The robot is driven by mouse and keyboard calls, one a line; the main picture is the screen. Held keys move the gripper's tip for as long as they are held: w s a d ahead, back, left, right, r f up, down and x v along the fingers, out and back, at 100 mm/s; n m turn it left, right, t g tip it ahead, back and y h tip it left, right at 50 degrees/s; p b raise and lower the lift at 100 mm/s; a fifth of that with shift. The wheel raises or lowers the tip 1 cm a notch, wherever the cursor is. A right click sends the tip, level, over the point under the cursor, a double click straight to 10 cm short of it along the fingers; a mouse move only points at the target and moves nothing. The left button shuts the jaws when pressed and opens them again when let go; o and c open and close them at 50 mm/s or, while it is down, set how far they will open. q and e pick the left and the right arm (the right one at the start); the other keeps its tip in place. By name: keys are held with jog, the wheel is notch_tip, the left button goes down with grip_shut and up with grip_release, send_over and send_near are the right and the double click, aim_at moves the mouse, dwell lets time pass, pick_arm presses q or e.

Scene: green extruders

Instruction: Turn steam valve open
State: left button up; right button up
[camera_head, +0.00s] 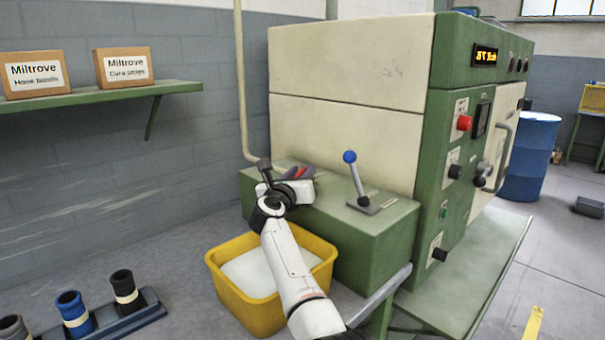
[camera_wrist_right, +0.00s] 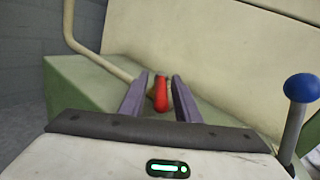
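The steam valve's red handle (camera_wrist_right: 160,94) shows in the right wrist view, low on top of the green box beside the pale pipe. In the head view my right gripper (camera_head: 300,173) is over the back left part of that box and mostly hides the valve. In the wrist view my right gripper (camera_wrist_right: 159,84) has its two purple fingers apart, one on each side of the red handle. A gap shows between the handle and each finger. I cannot tell how deep the handle sits between them. My left gripper is not in view.
A blue-knobbed lever (camera_head: 356,180) stands on the green box (camera_head: 375,245), right of my gripper; it also shows in the wrist view (camera_wrist_right: 301,90). A pale pipe (camera_head: 241,90) runs up the wall. A yellow tub (camera_head: 221,285) stands below. The cream machine (camera_head: 350,65) closes off the back.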

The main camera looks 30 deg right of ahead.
jog(key=shift+s+a+p, duration=0.25)
jog(key=shift+a+p, duration=0.1)
jog(key=shift+p, duration=0.1)
jog(key=p+v, duration=0.3)
jog(key=v, duration=0.6)
jog(key=shift+s+a+p, duration=0.15)
jog(key=shift+s+p, duration=0.05)
jog(key=shift+p, duration=0.15)
